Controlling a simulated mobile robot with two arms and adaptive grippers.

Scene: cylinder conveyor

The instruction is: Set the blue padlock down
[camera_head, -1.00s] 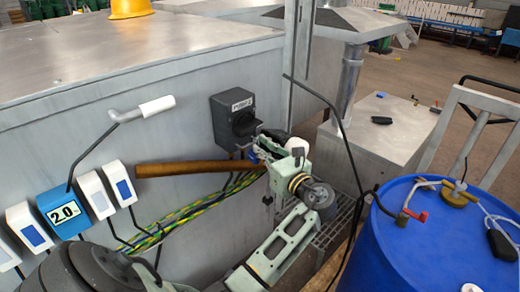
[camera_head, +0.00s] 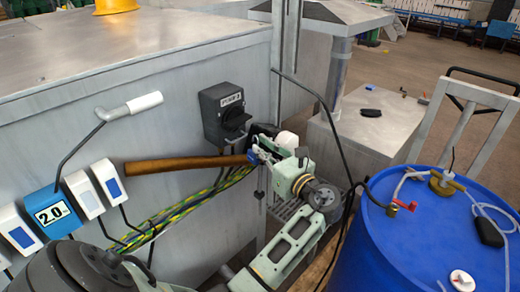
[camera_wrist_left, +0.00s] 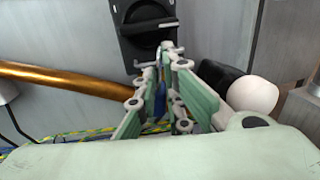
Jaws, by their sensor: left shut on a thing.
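My left gripper (camera_head: 262,155) is by the front face of the grey metal cabinet, just below the black switch box (camera_head: 226,112). It is shut on the blue padlock (camera_head: 253,158), of which only a small blue part shows. In the left wrist view, the blue padlock (camera_wrist_left: 160,100) shows as a narrow strip between the green finger links, mostly hidden by them. The fingertips (camera_wrist_left: 157,72) are just under the black rotary switch. I cannot tell if the padlock touches the switch box. My right gripper is not in view.
A copper pipe (camera_head: 185,163) and green-yellow cables (camera_head: 180,213) run along the cabinet, left of the gripper. A blue barrel (camera_head: 400,245) with hoses stands at right. A low metal box (camera_head: 345,145) with small items, including a black one (camera_head: 370,113), stands behind.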

